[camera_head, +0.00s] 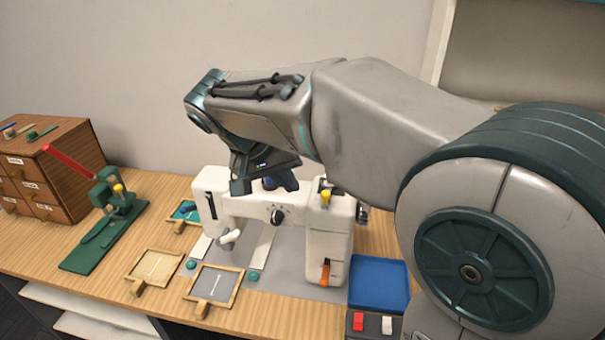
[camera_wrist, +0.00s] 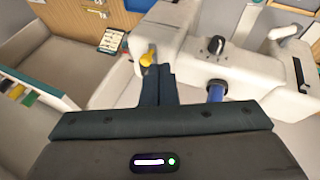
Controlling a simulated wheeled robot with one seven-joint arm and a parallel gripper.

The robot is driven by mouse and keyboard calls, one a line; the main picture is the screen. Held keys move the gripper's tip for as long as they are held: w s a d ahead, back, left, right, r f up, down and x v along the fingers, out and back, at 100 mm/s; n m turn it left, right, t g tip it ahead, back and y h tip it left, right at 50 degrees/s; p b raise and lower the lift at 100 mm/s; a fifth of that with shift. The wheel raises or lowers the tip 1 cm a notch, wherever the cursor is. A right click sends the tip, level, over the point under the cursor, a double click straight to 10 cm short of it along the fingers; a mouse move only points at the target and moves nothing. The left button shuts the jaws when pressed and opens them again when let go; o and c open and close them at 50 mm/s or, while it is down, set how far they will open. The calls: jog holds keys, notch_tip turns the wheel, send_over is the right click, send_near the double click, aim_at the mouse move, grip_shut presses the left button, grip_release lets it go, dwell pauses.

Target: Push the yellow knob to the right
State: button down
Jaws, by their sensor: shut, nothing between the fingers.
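The white sewing machine (camera_head: 330,232) stands on the wooden table and shows at the top of the wrist view (camera_wrist: 180,30). A yellow knob (camera_head: 325,196) sits on its right-hand top in the head view; it also shows in the wrist view (camera_wrist: 148,57). My gripper (camera_head: 290,184) is shut and empty, above the machine and left of the knob in the head view. In the wrist view its fingertips (camera_wrist: 162,70) appear just right of and close to the knob. I cannot tell whether they touch it.
A black dial (camera_head: 277,216) is on the machine's front. A blue cylinder (camera_wrist: 216,91) stands near the fingers. A blue tray (camera_head: 379,285) lies to the right. A green press (camera_head: 112,205) with another yellow-topped part and a wooden drawer box (camera_head: 45,175) stand at left.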

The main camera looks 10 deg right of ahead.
jog(key=shift+m+t+h, duration=0.4)
jog(key=shift+m+h, duration=0.1)
jog(key=w+a, duration=0.1)
jog(key=w+a+r, duration=0.1)
jog(key=a+r, duration=0.1)
jog(key=a, duration=0.1)
jog(key=shift+w+a, duration=0.1)
jog(key=shift+w, duration=0.3)
jog(key=w+d+f+p, duration=0.2)
jog(key=d+f+p, duration=0.1)
jog(key=d+f, duration=0.5)
jog(key=shift+w+d+f, duration=0.15)
jog(key=shift+d+f, duration=0.15)
jog(key=shift+d, duration=0.3)
